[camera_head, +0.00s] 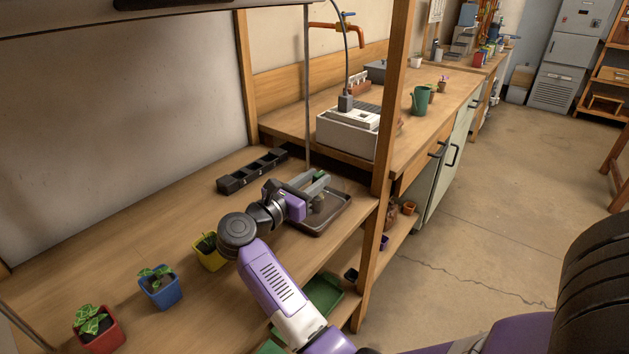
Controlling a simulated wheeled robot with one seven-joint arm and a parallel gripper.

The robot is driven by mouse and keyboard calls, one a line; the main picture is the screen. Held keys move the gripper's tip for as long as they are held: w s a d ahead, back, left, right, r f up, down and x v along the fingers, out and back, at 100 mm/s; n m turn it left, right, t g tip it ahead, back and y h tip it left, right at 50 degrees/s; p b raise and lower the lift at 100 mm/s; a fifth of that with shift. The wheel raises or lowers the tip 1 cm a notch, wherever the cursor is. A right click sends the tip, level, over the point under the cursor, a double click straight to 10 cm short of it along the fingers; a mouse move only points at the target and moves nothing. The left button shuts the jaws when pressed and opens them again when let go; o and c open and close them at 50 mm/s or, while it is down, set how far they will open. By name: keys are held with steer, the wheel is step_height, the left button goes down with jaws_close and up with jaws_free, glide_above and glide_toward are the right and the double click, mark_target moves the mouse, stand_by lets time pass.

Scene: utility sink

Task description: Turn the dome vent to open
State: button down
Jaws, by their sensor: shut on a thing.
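A dark tray (340,219) stands on the wooden bench. A clear dome over it is too faint to trace. My gripper (318,182) reaches over the tray from the left, with its grey fingers pointing right. It is shut on a small green part (321,175), which I take to be the dome vent. The fingers hide most of the vent, so its turn angle cannot be told. A small greyish round thing (318,203) shows below the fingers, inside the tray's outline.
Yellow (209,257), blue (162,291) and red (100,331) plant pots stand at the left. A wooden post (387,130) rises right of the tray.

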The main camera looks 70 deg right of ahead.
steer(key=c, duration=1.4)
jaws_free()
steer(key=v, duration=0.7)
steer(key=shift+a, duration=0.4)
steer(key=shift+w, duration=0.1)
